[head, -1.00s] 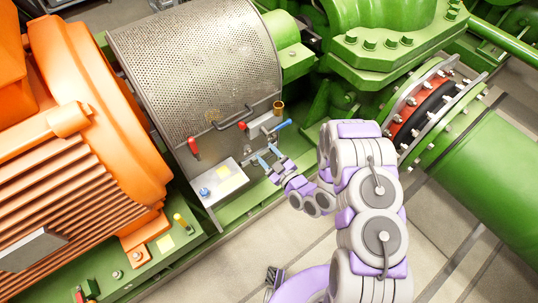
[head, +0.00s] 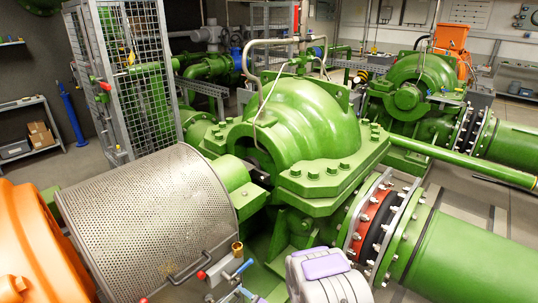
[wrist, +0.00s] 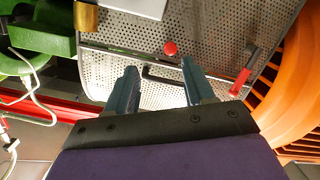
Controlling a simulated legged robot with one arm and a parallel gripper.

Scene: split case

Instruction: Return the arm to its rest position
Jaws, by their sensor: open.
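My gripper (wrist: 160,84) is open in the wrist view, its two blue-grey fingers apart with nothing held between them. They point toward the perforated metal guard (wrist: 222,86), whose black bar handle (wrist: 165,76) shows beyond and between the fingertips. The distance to it cannot be judged. Most of the arm is out of that view.
The perforated guard (head: 150,215) stands left of my arm, with the orange motor (head: 38,250) beyond it. A green pump casing (head: 310,120) and a flanged green pipe (head: 465,255) stand ahead and right. A red-handled lever (wrist: 242,82) and red knob (wrist: 170,48) sit near my gripper.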

